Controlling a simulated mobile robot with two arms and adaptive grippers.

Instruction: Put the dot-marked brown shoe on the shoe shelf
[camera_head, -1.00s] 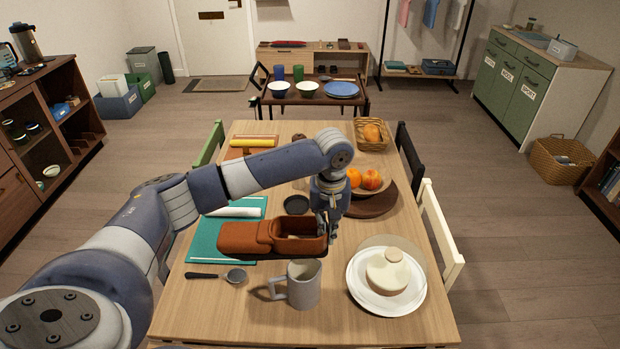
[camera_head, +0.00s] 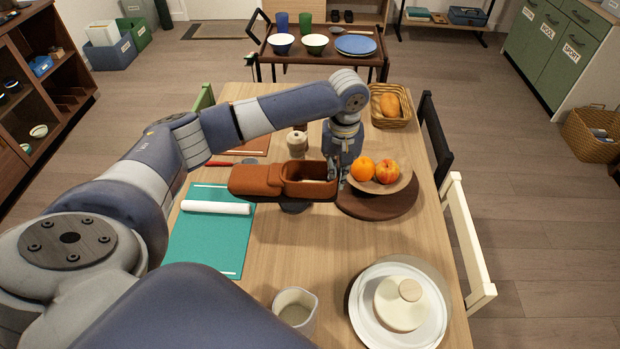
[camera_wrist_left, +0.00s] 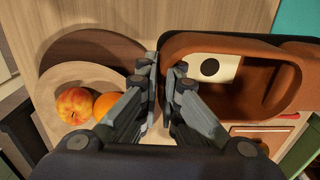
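The brown shoe (camera_head: 262,180) is held level above the wooden table, its open end at the right. In the left wrist view the shoe (camera_wrist_left: 281,94) shows a black dot on a pale patch inside. My left gripper (camera_head: 340,176) is closed on the rim at the shoe's open end; its fingers (camera_wrist_left: 165,72) sit on either side of the wall. My right gripper is not in view. A low wooden unit (camera_head: 312,12) at the top edge carries small dark items; I cannot tell if it is the shoe shelf.
A fruit bowl (camera_head: 401,183) stands right beside my left gripper. A teal mat (camera_head: 210,243), a mug (camera_head: 294,312), a white plate (camera_head: 366,322) and a basket (camera_head: 377,116) are on the table. A smaller table (camera_head: 268,53) with dishes stands beyond.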

